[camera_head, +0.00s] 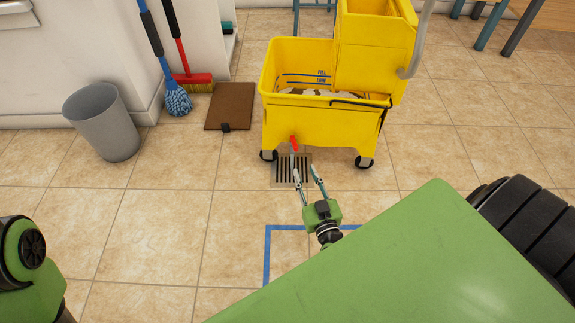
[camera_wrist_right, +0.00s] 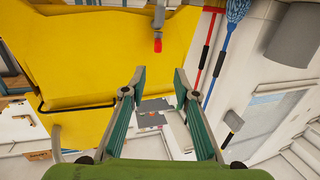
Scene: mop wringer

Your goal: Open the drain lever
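The drain lever (camera_head: 294,143) is small and red, low on the front of the yellow mop bucket (camera_head: 310,118). In the right wrist view the red lever (camera_wrist_right: 158,46) shows near the top, beyond the fingertips, on the yellow wall. My right gripper (camera_head: 308,175) is open and empty, in front of the bucket and just short of the lever; its two fingers stand apart in the right wrist view (camera_wrist_right: 160,80). Of my left arm, only a green part shows at the lower left; the left gripper is out of sight.
A floor drain grate (camera_head: 290,172) lies below the lever. A grey bin (camera_head: 103,122), a brown board (camera_head: 230,106), a blue mop (camera_head: 176,100) and a red broom (camera_head: 193,78) are at the left. Blue tape (camera_head: 267,258) marks the clear tiled floor in front.

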